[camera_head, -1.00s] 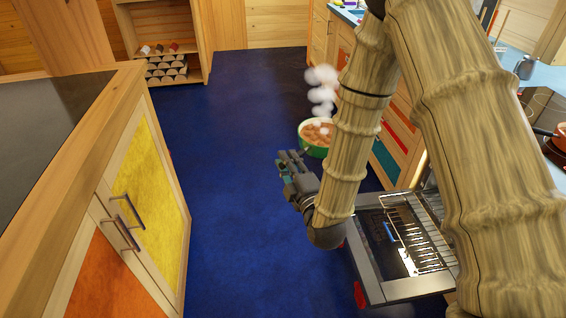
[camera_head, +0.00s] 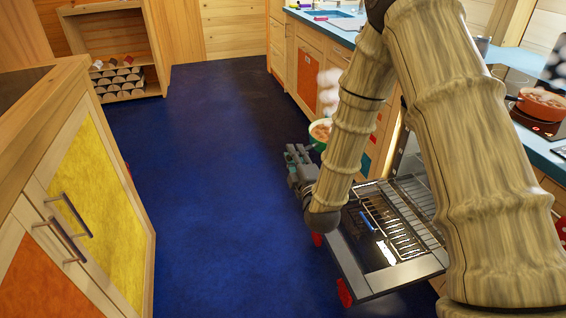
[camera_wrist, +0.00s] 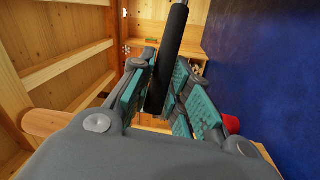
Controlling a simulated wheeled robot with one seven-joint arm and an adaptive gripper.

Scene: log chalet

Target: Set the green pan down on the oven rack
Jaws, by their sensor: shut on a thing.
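The green pan (camera_head: 320,132) holds brown food and gives off white steam. It is in the air above the floor, partly hidden behind my arm in the head view. My gripper (camera_head: 298,155) is beside the pan, to its lower left in the picture. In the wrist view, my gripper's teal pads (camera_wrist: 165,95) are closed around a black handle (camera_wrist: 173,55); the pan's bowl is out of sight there. The oven (camera_head: 385,240) is open with its door lowered. The wire oven rack (camera_head: 397,228) shows to the right of my gripper, partly hidden by my arm.
A cabinet with yellow and orange doors (camera_head: 95,215) stands at the left. Blue floor (camera_head: 215,180) is clear between it and the oven. A red pot (camera_head: 541,103) stands on the cooktop at the right. A wooden shelf (camera_head: 115,55) stands at the back left.

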